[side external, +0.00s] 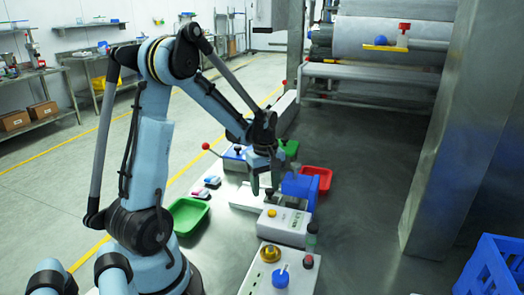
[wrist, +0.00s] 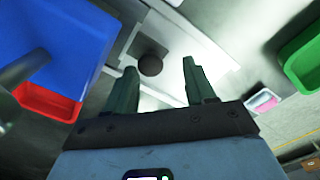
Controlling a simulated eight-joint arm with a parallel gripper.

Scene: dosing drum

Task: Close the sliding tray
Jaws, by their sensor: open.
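A pale, flat sliding tray (side external: 248,198) appears to lie low on the bench in the side external view, partly hidden under my gripper (side external: 263,184). In the wrist view a pale metal surface (wrist: 195,45) with a dark round knob (wrist: 150,64) lies beyond my fingertips. I cannot tell for certain whether this is the tray, or how far it is slid out. My gripper (wrist: 160,66) is open, pointing down, with nothing between its fingers. The knob shows between the fingers near the left one; whether they touch is unclear.
A blue box (side external: 300,187) stands close right of my gripper, with a red bin (side external: 318,176) behind it. A green bin (side external: 188,214) is at left. A white control box (side external: 283,224) with a yellow knob stands in front. A red-balled lever (side external: 207,147) rises behind left.

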